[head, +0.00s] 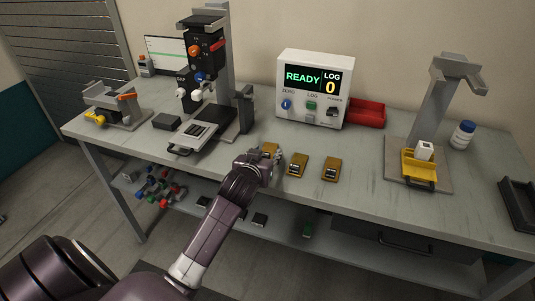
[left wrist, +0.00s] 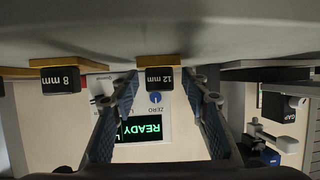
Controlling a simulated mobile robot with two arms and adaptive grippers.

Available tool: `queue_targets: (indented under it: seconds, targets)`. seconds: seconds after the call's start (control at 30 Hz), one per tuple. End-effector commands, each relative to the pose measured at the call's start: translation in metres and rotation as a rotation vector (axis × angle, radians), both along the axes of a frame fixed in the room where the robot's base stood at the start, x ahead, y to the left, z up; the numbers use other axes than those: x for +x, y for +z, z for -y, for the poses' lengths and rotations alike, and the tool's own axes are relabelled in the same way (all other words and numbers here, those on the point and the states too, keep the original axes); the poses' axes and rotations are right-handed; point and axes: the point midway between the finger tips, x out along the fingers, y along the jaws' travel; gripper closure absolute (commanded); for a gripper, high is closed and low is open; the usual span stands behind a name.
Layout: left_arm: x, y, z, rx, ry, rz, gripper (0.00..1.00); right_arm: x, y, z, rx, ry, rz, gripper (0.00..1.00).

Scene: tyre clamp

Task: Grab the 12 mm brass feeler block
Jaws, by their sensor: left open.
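Three brass-coloured blocks stand on the workbench near its front edge in the head view. The 12 mm brass feeler block (head: 270,149) appears to be the leftmost one, partly hidden behind my left gripper (head: 266,160). In the left wrist view, which is upside down, the 12 mm block (left wrist: 159,75) shows its dark label between the two open fingers of my left gripper (left wrist: 160,92). No finger is seen closed on it. The 8 mm block (left wrist: 60,78) lies outside the fingers, to the left there. My right gripper is not in view.
Two more blocks, a middle one (head: 298,165) and a right one (head: 332,169), stand close by. Behind are the READY display box (head: 315,88) and a red bin (head: 367,113). A tall gauge stand (head: 228,70) rises at left. A yellow-trayed fixture (head: 419,165) stands at right.

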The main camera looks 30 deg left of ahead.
Motion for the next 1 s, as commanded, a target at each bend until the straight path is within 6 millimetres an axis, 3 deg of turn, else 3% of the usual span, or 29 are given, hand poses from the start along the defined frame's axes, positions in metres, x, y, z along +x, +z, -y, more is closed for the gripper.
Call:
queue_targets:
  seconds: [0.2,0.53,0.83,1.0]
  targets:
    - [0.000,0.000,0.000,0.000,0.000,0.000,0.60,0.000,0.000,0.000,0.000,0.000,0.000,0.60]
    - [0.000,0.000,0.000,0.000,0.000,0.000,0.95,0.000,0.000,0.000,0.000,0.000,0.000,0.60]
    - [0.001,0.004,0.000,0.000,-0.001,0.003,0.96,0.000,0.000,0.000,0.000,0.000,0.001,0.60]
    - [0.001,0.019,0.000,0.001,0.000,0.006,0.96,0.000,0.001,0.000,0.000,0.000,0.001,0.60]
